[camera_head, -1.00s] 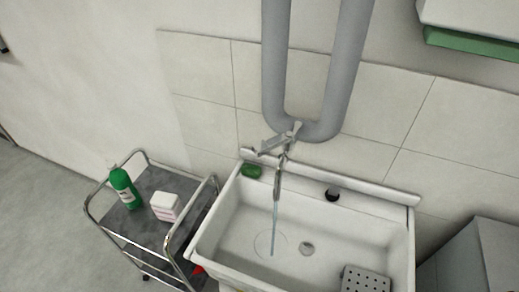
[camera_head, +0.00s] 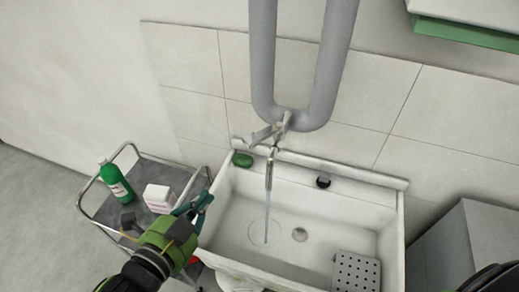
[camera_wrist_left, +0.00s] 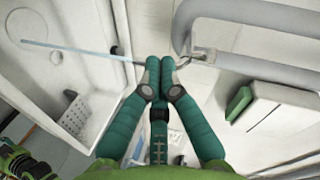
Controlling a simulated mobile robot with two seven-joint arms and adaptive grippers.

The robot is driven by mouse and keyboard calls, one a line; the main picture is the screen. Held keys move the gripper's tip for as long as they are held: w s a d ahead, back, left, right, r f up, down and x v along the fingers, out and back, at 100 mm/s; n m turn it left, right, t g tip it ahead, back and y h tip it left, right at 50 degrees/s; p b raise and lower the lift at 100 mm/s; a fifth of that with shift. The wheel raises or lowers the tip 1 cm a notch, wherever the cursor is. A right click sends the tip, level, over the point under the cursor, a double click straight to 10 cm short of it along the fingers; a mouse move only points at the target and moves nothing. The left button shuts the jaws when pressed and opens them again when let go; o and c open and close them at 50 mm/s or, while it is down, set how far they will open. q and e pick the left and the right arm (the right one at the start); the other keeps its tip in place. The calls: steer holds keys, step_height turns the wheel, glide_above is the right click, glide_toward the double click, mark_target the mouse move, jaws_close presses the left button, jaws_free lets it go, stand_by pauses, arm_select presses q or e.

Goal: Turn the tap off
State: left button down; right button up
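The chrome tap (camera_head: 273,135) is on the wall above the white sink (camera_head: 215,243). A thin blue water stream (camera_head: 267,215) runs from its spout down into the basin. In the left wrist view the tap (camera_wrist_left: 200,54) shows just right of my fingertips, and the stream (camera_wrist_left: 85,52) crosses to the left. My left gripper (camera_head: 207,200) is at the sink's left side, lower than the tap and apart from it in the head view. In the left wrist view its teal fingers (camera_wrist_left: 160,62) are together with nothing visible between them. My right gripper's fingers are not visible.
A metal trolley (camera_head: 82,200) with a green bottle (camera_head: 116,183) and a white box (camera_head: 158,197) stands left of the sink. A green sponge (camera_head: 242,159) lies on the sink's back ledge. Thick grey pipes (camera_head: 262,60) rise behind the tap. A grey cabinet (camera_head: 480,240) stands right.

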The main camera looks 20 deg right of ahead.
mark_target(264, 134)
arm_select(q)
steer(key=s+d+r+m+g+h, duration=0.2)
steer(key=s+d+r+m+h, duration=0.3)
steer(key=m, duration=0.5)
steer(key=shift+d+r+h, duration=0.35)
steer(key=shift+r+h, duration=0.15)
steer(key=w+d+p, duration=0.2)
steer(key=w+d, duration=0.5)
steer(key=w, duration=0.2)
